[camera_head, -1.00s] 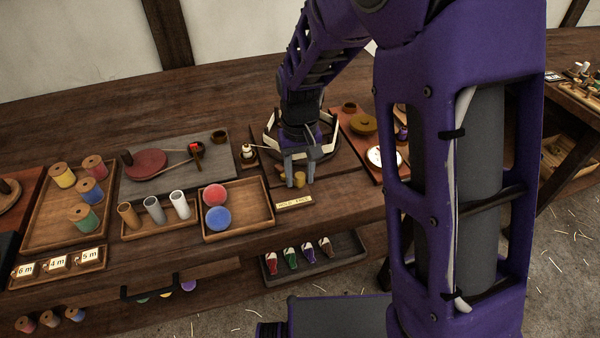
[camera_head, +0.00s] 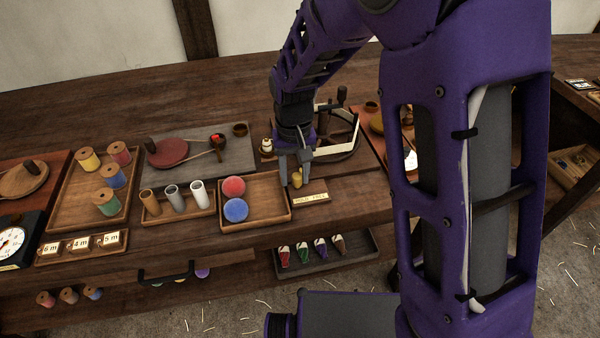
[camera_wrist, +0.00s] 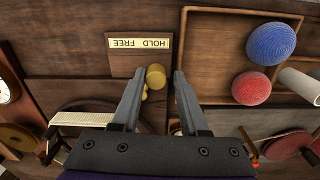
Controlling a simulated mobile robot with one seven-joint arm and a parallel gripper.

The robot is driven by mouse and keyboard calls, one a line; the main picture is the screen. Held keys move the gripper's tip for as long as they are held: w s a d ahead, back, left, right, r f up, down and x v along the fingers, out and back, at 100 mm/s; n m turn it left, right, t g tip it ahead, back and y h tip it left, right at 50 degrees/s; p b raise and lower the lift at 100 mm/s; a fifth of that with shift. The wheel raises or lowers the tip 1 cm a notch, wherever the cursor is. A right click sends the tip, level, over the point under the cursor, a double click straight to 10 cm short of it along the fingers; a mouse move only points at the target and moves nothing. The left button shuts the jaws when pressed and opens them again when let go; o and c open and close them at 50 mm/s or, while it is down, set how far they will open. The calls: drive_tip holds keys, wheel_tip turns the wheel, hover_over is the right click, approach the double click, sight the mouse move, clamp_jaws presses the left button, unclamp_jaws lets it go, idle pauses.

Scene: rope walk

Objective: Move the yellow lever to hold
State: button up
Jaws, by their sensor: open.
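The yellow lever (camera_head: 297,181) has a round brass-yellow knob near the bench's front edge. In the head view it stands just above the left, HOLD end of the HOLD FREE label (camera_head: 311,198). My gripper (camera_head: 294,182) points down over it with its fingers apart. In the wrist view the yellow knob (camera_wrist: 156,76) lies between the open fingertips (camera_wrist: 158,73), nearer the left finger. I cannot tell whether that finger touches it. The label (camera_wrist: 140,43) shows upside down there, with the knob toward its HOLD side. The lever's lower part is partly hidden.
A wooden tray (camera_head: 265,211) with a red ball (camera_head: 233,186) and a blue ball (camera_head: 236,209) stands close left of my gripper. A wheel device with a crank (camera_head: 341,97) is behind it. A dark bin of tasselled pieces (camera_head: 357,252) sits below the bench edge.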

drive_tip(key=shift+d, duration=0.15)
idle(0.5)
wheel_tip(320, 180, up, 7)
drive_tip(key=p, duration=0.5)
drive_tip(key=shift+r+p, duration=0.1)
drive_tip(key=shift+p, duration=0.25)
